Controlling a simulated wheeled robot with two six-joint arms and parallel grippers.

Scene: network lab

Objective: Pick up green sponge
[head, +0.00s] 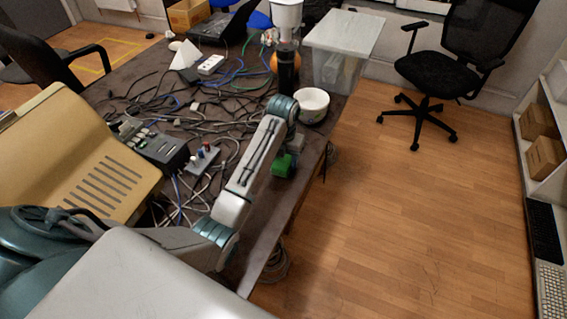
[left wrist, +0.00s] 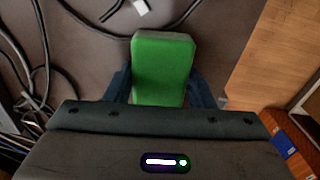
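The green sponge (head: 283,166) is at the right edge of the dark table, under the end of my left arm, which partly hides it. In the left wrist view the green sponge (left wrist: 162,68) fills the space between the fingers of my left gripper (left wrist: 162,90). One dark finger lies against each side of it, so the gripper looks shut on it. I cannot tell whether the sponge rests on the table or is just above it. My right gripper is not in view.
Tangled cables (head: 205,118) cover the table (head: 262,235) left of the sponge. A white bowl (head: 313,105) and an orange-and-black bottle-like item (head: 286,68) stand behind it. A tan slotted panel (head: 95,170) is at the left. Open wooden floor (head: 400,220) lies to the right.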

